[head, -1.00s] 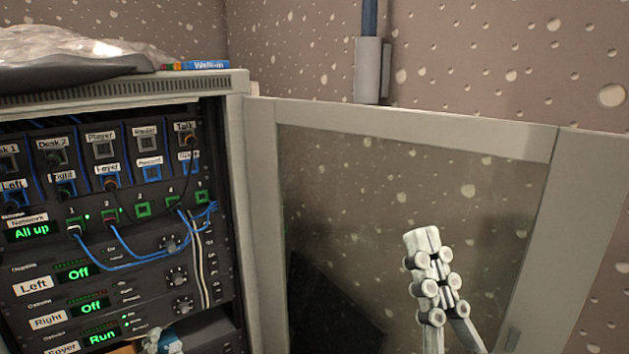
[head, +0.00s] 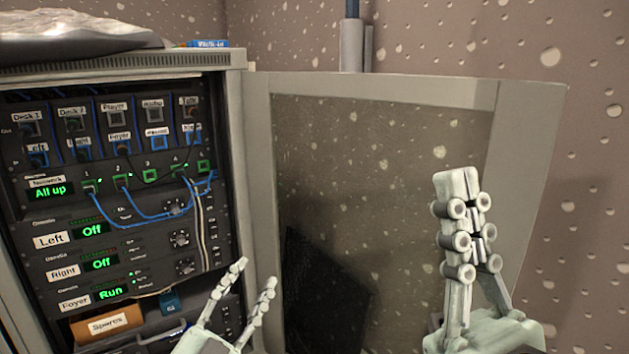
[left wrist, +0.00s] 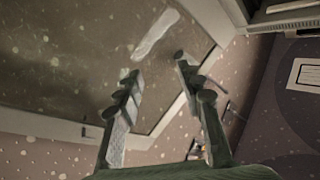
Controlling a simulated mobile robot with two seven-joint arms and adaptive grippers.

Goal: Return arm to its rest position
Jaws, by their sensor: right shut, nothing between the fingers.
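My left gripper (head: 255,276) is at the bottom middle of the head view, in front of the rack's lower right edge. Its two fingers stand apart with nothing between them. In the left wrist view its fingers (left wrist: 157,68) are also apart and empty, pointing toward the glazed door. My right gripper (head: 458,180) is upright at the right of the head view, in front of the open glass door (head: 385,92). Its fingers are together and hold nothing. The equipment rack (head: 237,160) stands at the left, its displays reading "All up", "Off", "Off" and "Run".
Blue cables (head: 135,226) loop across the rack front. An orange "Spares" box (head: 106,322) sits low in the rack. A wrapped item (head: 75,24) and small coloured boxes lie on top. The door swings out to the right, close behind both grippers. A speckled wall is behind.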

